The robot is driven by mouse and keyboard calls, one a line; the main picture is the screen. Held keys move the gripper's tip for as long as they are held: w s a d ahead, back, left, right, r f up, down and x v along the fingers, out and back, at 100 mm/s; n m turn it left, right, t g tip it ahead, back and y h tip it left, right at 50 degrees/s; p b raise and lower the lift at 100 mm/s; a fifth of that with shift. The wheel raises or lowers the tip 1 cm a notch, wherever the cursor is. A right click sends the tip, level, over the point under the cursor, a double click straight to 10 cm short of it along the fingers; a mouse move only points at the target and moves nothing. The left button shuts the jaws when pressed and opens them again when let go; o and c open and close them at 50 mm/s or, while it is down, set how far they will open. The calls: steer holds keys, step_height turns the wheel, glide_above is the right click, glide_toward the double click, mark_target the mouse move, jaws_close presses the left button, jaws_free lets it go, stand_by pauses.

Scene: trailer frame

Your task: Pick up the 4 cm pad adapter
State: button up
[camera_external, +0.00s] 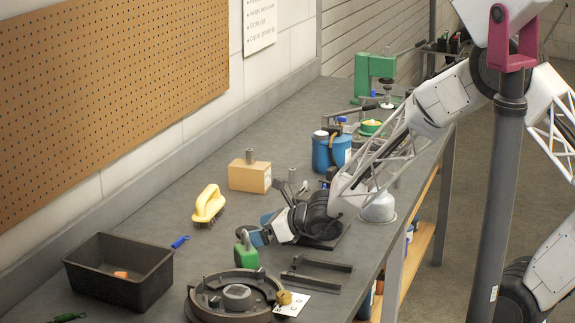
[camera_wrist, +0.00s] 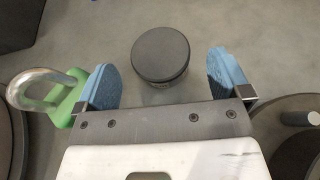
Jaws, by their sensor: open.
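A dark grey round piece with a flat top, which looks like the pad adapter (camera_wrist: 160,52), stands on the bench in the wrist view. It lies between and slightly beyond my blue fingertips, with a gap on each side. My gripper (camera_wrist: 166,76) is open and holds nothing. In the external view my gripper (camera_external: 262,230) is low over the bench, beside a green padlock-like piece (camera_external: 246,257).
The green piece (camera_wrist: 65,103) with its metal loop is close to my left finger. A round fixture (camera_external: 205,308) and a black bin (camera_external: 118,280) stand in front. A yellow brush (camera_external: 208,204) and a wooden block (camera_external: 248,177) are behind.

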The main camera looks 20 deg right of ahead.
steer(key=shift+x, duration=1.9)
steer(key=c, duration=1.2)
steer(key=shift+r, duration=0.1)
steer(key=shift+r, duration=4.9)
